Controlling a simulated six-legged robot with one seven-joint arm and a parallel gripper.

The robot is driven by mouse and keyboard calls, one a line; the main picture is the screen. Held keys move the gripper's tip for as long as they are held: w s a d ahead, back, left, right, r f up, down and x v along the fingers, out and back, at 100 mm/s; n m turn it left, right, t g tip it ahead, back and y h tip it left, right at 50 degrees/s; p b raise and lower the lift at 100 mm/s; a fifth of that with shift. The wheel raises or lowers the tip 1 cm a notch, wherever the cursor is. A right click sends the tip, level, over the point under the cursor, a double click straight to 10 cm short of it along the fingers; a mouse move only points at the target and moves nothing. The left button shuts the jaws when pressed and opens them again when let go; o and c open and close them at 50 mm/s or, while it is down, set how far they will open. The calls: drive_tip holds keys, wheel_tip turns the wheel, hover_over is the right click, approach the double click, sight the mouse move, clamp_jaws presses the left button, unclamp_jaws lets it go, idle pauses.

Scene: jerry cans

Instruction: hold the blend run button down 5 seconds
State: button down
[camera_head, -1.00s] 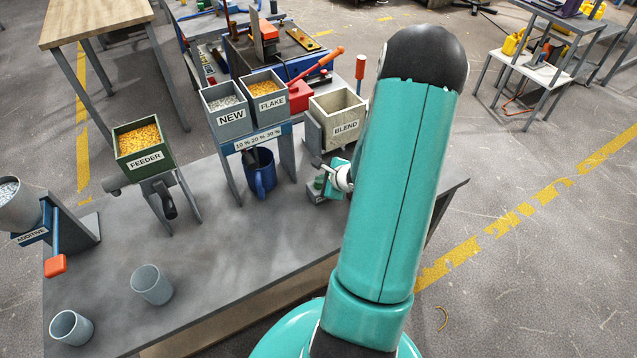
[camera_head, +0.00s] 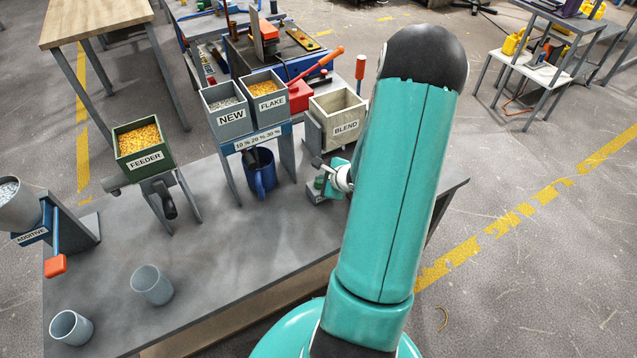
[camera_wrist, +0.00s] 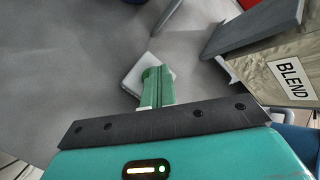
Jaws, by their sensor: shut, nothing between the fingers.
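The run button's small grey box (camera_head: 315,197) stands on the bench below the blend bin (camera_head: 346,122), with a dark green button (camera_head: 319,182) on top. The box (camera_wrist: 133,80) also shows in the wrist view, partly covered by my fingers. My gripper (camera_head: 328,177) is shut and empty, with its green fingertips at the top of the box. In the wrist view my gripper (camera_wrist: 154,75) lies over the button's place and hides most of it. I cannot tell whether the fingertips touch the button or how far it is pressed. The blend bin's label (camera_wrist: 291,79) shows at the right there.
The NEW (camera_head: 226,112) and FLAKE (camera_head: 266,97) bins stand above a blue jug (camera_head: 261,174), left of the box. The feeder (camera_head: 143,143) and two grey cups (camera_head: 152,285) (camera_head: 71,328) are further left. The bench front is clear.

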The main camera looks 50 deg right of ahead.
idle(0.5)
drive_tip(key=shift+r, duration=0.95)
drive_tip(key=shift+r, duration=2.5)
